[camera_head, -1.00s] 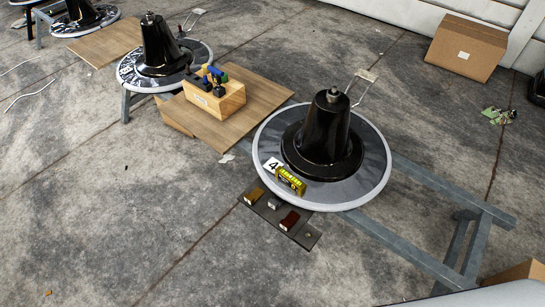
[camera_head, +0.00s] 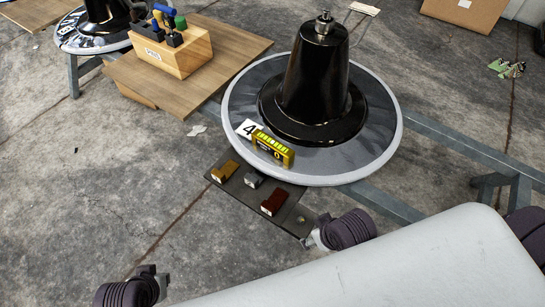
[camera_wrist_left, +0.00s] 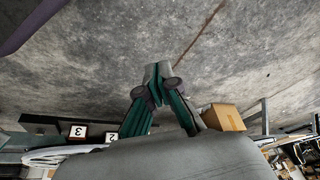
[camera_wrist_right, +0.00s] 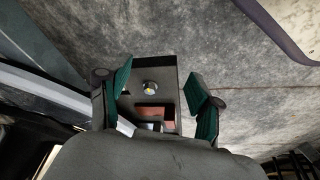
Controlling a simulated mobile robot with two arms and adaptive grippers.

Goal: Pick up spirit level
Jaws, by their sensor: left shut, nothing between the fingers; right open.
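A yellow block with a green-lit top and black front (camera_head: 272,149) lies on the round grey base near its front edge. A small round metallic disc with a coloured centre (camera_wrist_right: 151,87) lies on the dark plate (camera_head: 230,182); it also shows in the head view (camera_head: 301,220). My left gripper (camera_wrist_left: 158,80) is shut and empty over bare floor, at the head view's lower left (camera_head: 153,277).
A black cone (camera_head: 318,85) stands on the round base (camera_head: 385,135). Yellow, grey and red blocks (camera_head: 273,201) sit on the dark plate. A grey metal frame (camera_head: 465,145) runs right. A wooden box of tools (camera_head: 182,58) stands behind left.

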